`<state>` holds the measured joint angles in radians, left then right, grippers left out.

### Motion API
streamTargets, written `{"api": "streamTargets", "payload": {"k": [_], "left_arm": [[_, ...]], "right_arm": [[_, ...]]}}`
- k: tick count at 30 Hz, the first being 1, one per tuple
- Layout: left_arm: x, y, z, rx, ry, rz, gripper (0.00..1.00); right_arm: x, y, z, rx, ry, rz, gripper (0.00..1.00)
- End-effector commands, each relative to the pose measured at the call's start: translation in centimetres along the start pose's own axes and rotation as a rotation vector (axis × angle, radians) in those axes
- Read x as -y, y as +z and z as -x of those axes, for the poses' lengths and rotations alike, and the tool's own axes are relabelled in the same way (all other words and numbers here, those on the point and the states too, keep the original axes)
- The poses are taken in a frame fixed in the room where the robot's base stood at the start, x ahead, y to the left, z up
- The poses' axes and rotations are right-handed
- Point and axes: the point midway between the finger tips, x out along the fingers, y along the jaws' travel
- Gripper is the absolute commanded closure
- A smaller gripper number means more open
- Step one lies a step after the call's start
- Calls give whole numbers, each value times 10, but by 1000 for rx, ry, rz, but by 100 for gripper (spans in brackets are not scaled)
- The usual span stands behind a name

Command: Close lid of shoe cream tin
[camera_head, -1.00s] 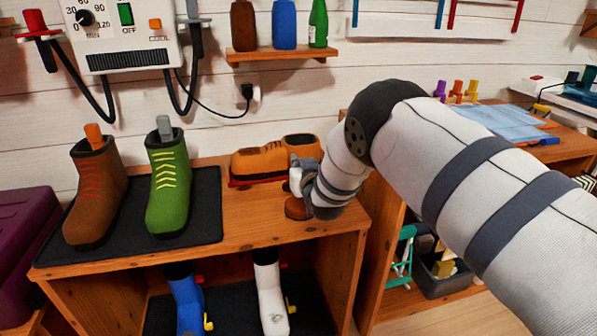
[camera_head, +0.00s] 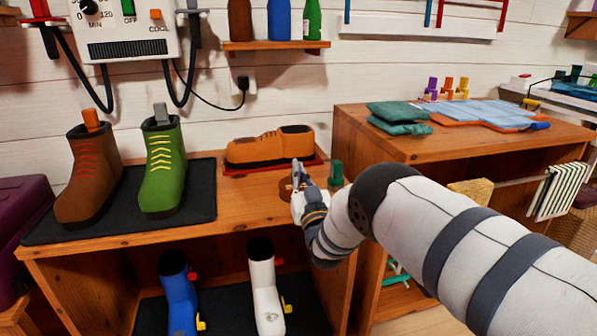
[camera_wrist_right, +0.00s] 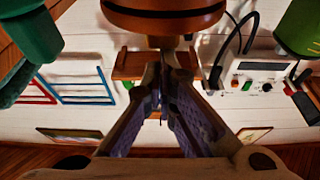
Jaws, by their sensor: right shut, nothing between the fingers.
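The shoe cream tin (camera_head: 286,188) is a low, round brown tin on the wooden bench top, just in front of the orange shoe. My right gripper (camera_head: 297,178) partly hides it in the head view. In the right wrist view, which is upside down, the tin (camera_wrist_right: 163,17) is a brown disc with a darker band at the top edge. The right gripper's fingers (camera_wrist_right: 163,70) are together and empty, with their tips close to the tin. I cannot tell whether they touch it, or how the lid sits. My left gripper is not in view.
An orange shoe (camera_head: 268,147) on a red mat (camera_head: 236,170) stands behind the tin. A small dark green object (camera_head: 336,173) is right of my gripper. Brown (camera_head: 88,182) and green boots (camera_head: 163,178) stand on a black mat (camera_head: 203,202) at left. Green cloths (camera_head: 398,112) lie on the right-hand bench.

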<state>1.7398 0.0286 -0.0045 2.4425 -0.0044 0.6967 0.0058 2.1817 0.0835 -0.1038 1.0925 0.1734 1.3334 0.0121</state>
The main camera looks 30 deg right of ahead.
Motion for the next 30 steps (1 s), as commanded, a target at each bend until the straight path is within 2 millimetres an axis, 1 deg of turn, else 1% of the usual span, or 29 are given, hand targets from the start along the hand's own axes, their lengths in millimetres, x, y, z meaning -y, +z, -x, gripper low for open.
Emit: {"api": "streamTargets", "payload": {"k": [1,9,26,30], "left_arm": [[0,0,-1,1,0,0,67],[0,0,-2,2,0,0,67],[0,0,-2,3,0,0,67],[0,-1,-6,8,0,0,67]], "right_arm": [[0,3,2,5,0,0,100],[0,10,6,11,0,1,100],[0,16,9,24,-1,2,100],[0,23,12,24,-2,2,100]]}}
